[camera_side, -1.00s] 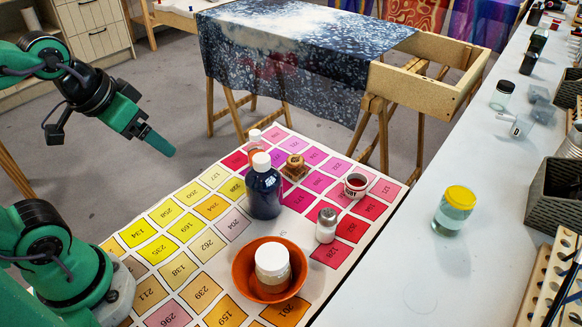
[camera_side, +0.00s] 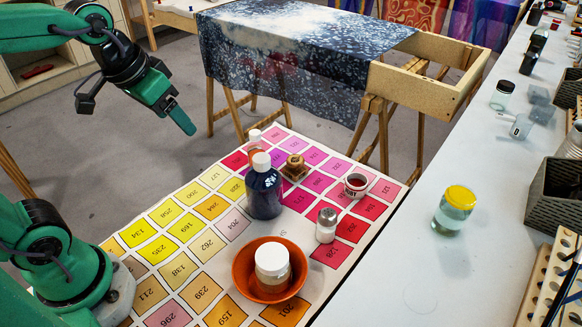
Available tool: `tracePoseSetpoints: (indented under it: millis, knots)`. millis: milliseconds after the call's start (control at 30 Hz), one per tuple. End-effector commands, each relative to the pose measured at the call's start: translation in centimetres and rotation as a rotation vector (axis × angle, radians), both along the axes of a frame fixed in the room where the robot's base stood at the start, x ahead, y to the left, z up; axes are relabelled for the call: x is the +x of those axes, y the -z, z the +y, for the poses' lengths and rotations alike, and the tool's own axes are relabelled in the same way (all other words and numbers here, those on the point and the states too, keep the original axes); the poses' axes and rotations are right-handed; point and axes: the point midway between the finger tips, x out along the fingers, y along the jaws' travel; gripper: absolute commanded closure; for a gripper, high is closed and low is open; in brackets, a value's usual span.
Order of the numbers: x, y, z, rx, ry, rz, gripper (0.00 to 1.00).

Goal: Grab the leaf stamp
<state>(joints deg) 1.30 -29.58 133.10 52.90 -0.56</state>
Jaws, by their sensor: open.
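A small brown wooden block with a knob on top, which looks like the stamp (camera_side: 294,168), sits on the colour chart among the pink and purple squares. Its underside is hidden, so I cannot see a leaf pattern. My gripper (camera_side: 184,124) is in the air at the left, above and left of the stamp and well apart from it. Its jaws point down and to the right. They are seen nearly edge-on, open, with nothing visible between them.
A dark blue bottle (camera_side: 264,190) and a small white-capped bottle (camera_side: 254,145) stand left of the stamp. A cup of red liquid (camera_side: 356,186) and a shaker jar (camera_side: 326,226) stand to its right. An orange bowl (camera_side: 245,272) holding a jar (camera_side: 272,264) is nearer the camera.

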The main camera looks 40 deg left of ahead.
Motion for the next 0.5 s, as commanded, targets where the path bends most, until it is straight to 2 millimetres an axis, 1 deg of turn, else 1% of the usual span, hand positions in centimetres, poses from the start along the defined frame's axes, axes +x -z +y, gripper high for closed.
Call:
tracePoseSetpoints:
  millis: [33, 267, 500]
  knots:
    - [1.0, 0.0, -0.2, 0.0, 0.004, 0.017, 0.29]
    - [5.4, 0.1, -0.9, 0.0, 0.015, 0.077, 0.29]
    - [10.0, 1.2, -1.8, 0.001, 0.027, 0.14, 0.29]
